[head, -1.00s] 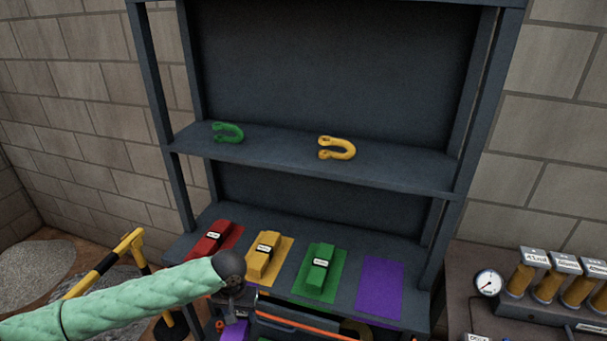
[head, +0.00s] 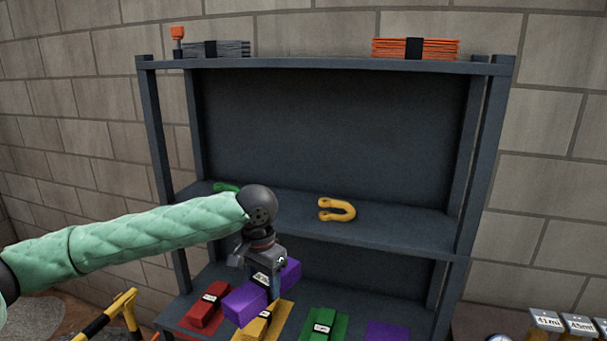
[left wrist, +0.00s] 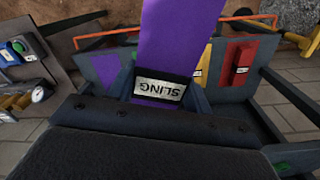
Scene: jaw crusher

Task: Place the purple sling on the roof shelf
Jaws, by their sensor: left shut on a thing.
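The purple sling (head: 243,304) is a folded bundle with a dark band and a white label. My left gripper (head: 268,284) is shut around its middle, holding it in the air in front of the rack, below the middle shelf's level. In the left wrist view the sling (left wrist: 180,40) shows between the fingers, with its "SLING" label. The roof shelf (head: 320,68) is the dark top board of the rack, well above the gripper. My right gripper is not in view.
On the roof shelf lie a grey bundle (head: 215,48), an orange tool (head: 178,38) and an orange bundle (head: 415,47), with a wide bare stretch between. Yellow (head: 336,209) and green shackles sit on the middle shelf. Red, yellow and green slings lie below, beside a bare purple mat (head: 387,332).

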